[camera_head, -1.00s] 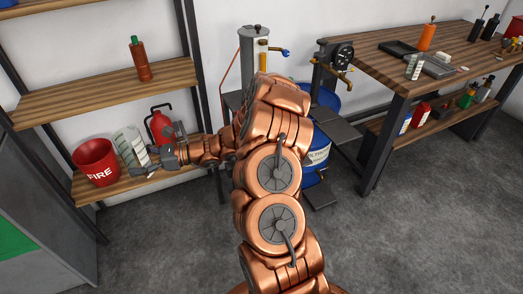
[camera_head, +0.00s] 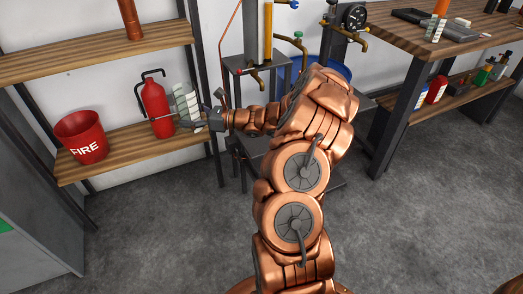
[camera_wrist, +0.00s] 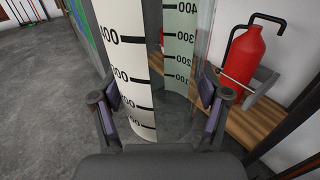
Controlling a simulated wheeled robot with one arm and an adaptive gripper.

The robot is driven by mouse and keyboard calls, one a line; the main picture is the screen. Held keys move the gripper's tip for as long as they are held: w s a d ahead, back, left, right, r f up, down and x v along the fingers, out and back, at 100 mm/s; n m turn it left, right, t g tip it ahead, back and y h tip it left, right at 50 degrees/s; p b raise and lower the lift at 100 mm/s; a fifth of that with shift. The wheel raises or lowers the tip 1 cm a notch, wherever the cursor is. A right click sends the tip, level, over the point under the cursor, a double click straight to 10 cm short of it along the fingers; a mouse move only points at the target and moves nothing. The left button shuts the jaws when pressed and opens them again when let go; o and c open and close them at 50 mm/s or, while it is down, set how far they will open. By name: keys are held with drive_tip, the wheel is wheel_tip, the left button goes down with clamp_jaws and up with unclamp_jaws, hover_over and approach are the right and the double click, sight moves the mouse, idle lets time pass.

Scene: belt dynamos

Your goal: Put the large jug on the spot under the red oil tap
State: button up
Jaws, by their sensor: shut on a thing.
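The large jug (camera_head: 183,103) is a clear measuring jug with white scale panels and black numbers. It also stands upright in the wrist view (camera_wrist: 138,75). My gripper (camera_head: 205,117) is shut on it, with one dark finger on each side of the jug in the wrist view (camera_wrist: 162,105). In the head view the jug is beside the shelf's right end, tilted slightly. A brass tap with a reddish handle (camera_head: 253,72) is on the grey stand to the right, apart from the jug. The spot under it is partly hidden by my arm.
A red can with a black handle (camera_head: 155,103) and a red FIRE bucket (camera_head: 81,137) stand on the lower shelf (camera_head: 120,160). Taps with green (camera_head: 298,36) and blue (camera_head: 292,4) handles are further right. A workbench (camera_head: 465,55) is at the right. Grey floor is open in front.

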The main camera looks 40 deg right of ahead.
drive_tip(key=s+d+f+m+t+h+b, duration=0.2)
drive_tip(key=s+d+f+m+h+b, duration=0.15)
drive_tip(key=d+f+b, duration=1)
drive_tip(key=s+d+r+m+t+h+b, duration=0.1)
drive_tip(key=s+d+m+h, duration=0.4)
drive_tip(key=d, duration=0.7)
drive_tip(key=s+d+t+h+b, duration=0.1)
drive_tip(key=s+d+h, duration=0.3)
drive_tip(key=s+d, duration=0.65)
drive_tip(key=b, duration=0.5)
hover_over(262, 139)
drive_tip(key=shift+s+d+f, duration=0.25)
drive_tip(key=shift+d+f, duration=0.2)
drive_tip(key=shift+f, duration=0.25)
drive_tip(key=f, duration=0.1)
drive_tip(key=b, duration=0.1)
drive_tip(key=f+b, duration=0.1)
drive_tip(key=shift+w+a+f, duration=0.35)
drive_tip(key=shift+a, duration=0.05)
drive_tip(key=shift+f+g+b, duration=0.3)
drive_tip(key=shift+f+b, duration=0.05)
drive_tip(key=shift+f, duration=0.05)
drive_tip(key=shift+f, duration=0.2)
drive_tip(key=o, duration=1.6)
drive_tip(key=shift+c, duration=0.2)
